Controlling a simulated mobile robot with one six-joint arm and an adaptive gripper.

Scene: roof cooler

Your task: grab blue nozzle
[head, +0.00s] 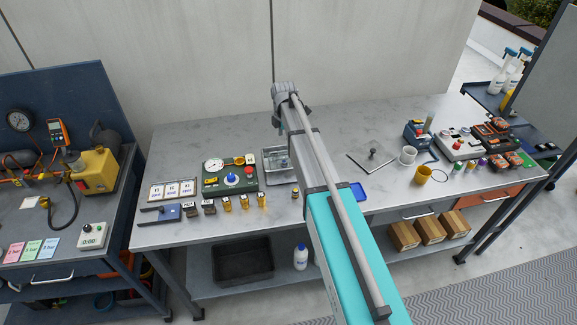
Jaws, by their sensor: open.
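No blue nozzle can be made out for certain in the head view. A row of small pieces with yellow and dark parts (227,204) stands along the front left of the grey workbench (330,140). Several small coloured pieces (470,166), among them yellow, green and purple ones, stand at the right of the bench. They are too small to tell whether one is the blue nozzle. My arm reaches across the middle of the bench and hides part of it. My gripper cannot be made out beyond the arm's far end.
A green panel (210,185) with gauge and blue knob and a metal tray (275,175) stand left of my arm. The back left bench is clear.

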